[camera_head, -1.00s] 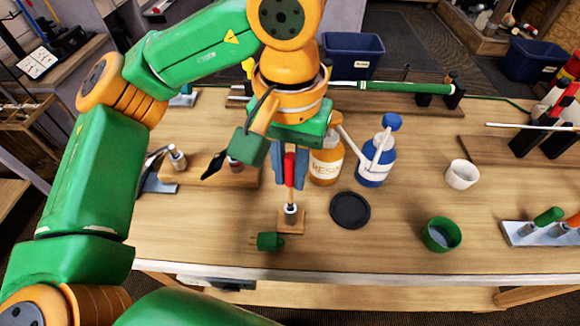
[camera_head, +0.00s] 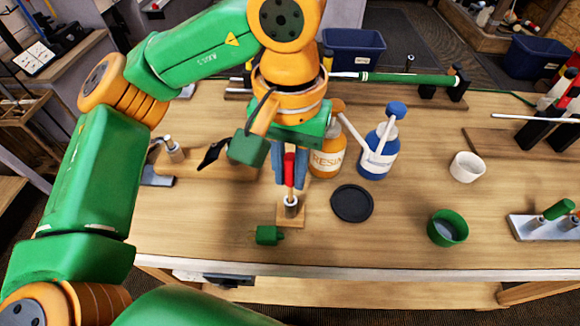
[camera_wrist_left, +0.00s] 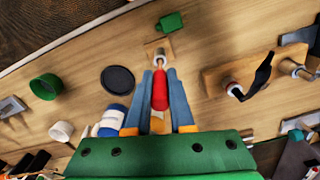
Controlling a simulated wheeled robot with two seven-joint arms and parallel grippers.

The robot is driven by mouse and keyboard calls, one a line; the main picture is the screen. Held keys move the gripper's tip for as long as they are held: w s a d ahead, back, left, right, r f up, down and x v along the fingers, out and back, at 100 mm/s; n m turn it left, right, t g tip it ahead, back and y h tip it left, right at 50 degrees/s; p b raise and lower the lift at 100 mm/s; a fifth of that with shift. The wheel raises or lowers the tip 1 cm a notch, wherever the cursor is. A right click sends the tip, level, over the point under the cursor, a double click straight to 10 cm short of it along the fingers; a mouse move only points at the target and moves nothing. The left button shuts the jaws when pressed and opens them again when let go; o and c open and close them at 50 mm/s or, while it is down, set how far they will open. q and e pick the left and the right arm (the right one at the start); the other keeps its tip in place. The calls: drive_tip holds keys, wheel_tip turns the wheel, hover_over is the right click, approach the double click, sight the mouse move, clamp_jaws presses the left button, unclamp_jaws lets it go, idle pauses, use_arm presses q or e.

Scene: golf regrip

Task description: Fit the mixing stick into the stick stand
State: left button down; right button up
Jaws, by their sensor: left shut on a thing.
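The mixing stick has a red handle (camera_head: 289,168) and a thin pale shaft below it. My left gripper (camera_head: 289,182) is shut on the handle and holds the stick about upright. The stick stand is a short metal tube (camera_head: 291,207) on a small square wooden base (camera_head: 291,222). The shaft's lower end meets the tube's mouth; I cannot tell how deep it sits. In the left wrist view the red handle (camera_wrist_left: 160,90) lies between the blue fingers, in line with the stand (camera_wrist_left: 159,54). My right gripper is not in view.
A green plug-like piece (camera_head: 268,235) lies near the stand, at its front left. A black disc (camera_head: 352,203) lies to the right. The resin bottle (camera_head: 326,160) and blue-white bottle (camera_head: 378,150) stand behind. A wooden board (camera_head: 215,165) with metal fittings is at left.

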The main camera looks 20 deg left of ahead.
sight(290, 158)
use_arm(q)
drive_tip(key=shift+f+b, duration=0.9)
drive_tip(key=shift+f, duration=0.25)
drive_tip(key=c, duration=0.7)
unclamp_jaws()
drive_tip(key=shift+r, duration=0.1)
wheel_tip(290, 158, up, 7)
drive_tip(key=shift+s+r+p, duration=0.1)
drive_tip(key=shift+p, duration=0.95)
